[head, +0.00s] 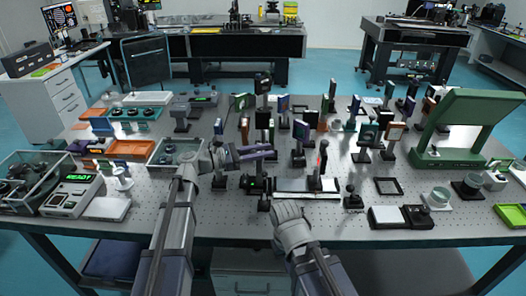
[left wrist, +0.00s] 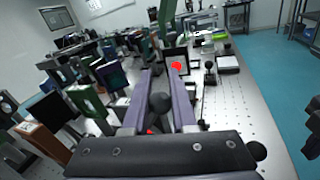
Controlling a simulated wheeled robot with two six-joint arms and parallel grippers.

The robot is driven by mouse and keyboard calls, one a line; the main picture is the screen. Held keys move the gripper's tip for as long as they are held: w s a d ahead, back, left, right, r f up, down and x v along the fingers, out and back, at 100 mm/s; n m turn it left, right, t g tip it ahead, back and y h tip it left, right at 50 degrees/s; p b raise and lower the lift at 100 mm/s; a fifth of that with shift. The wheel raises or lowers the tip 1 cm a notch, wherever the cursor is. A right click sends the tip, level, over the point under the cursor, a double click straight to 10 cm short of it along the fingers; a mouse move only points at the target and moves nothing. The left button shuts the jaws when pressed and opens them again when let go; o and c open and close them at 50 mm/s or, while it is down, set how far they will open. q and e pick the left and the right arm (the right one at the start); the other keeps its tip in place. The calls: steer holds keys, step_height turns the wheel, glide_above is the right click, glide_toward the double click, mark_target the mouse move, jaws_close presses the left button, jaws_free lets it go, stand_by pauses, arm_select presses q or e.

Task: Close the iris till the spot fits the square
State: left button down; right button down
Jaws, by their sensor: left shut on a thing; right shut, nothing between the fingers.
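My left gripper (head: 262,152), with purple fingers, reaches in over the middle of the table. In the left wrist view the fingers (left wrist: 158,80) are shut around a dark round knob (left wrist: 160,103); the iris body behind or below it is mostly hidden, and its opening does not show. A bright red spot (left wrist: 176,66) lies on a dark-framed screen beyond the fingertips; the screen (head: 322,160) also shows in the head view with a red mark. The square is too small to make out. My right gripper (head: 288,212) is shut and empty, low at the table's front edge.
Many upright optic mounts crowd the table behind and right of my left gripper. A white-topped rail (head: 290,186) lies in front of the screen. A green panel stand (head: 462,120) is at the right, a READY box (head: 73,192) at the left. The front right surface holds small bases.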

arm_select(q)
steer(key=shift+w+r+n+g+y+p, duration=0.15)
steer(key=shift+w+n+g+y+p, duration=0.1)
steer(key=shift+w+n+p, duration=0.45)
steer(key=shift+w+r+n+g+y+p, duration=0.15)
steer(key=shift+w+n+y+p, duration=0.2)
steer(key=shift+n+p, duration=0.5)
steer(key=shift+w+r+n+g+y+p, duration=0.1)
steer(key=shift+w+n+g+y+p, duration=0.1)
steer(key=shift+w+n+p, duration=0.6)
steer(key=shift+s+n+b, duration=0.25)
steer(key=shift+b, duration=0.05)
steer(key=c, duration=0.7)
jaws_free()
steer(key=p+v, duration=0.1)
steer(key=v, duration=0.6)
steer(key=shift+s+a, duration=0.1)
steer(key=shift+a, duration=0.25)
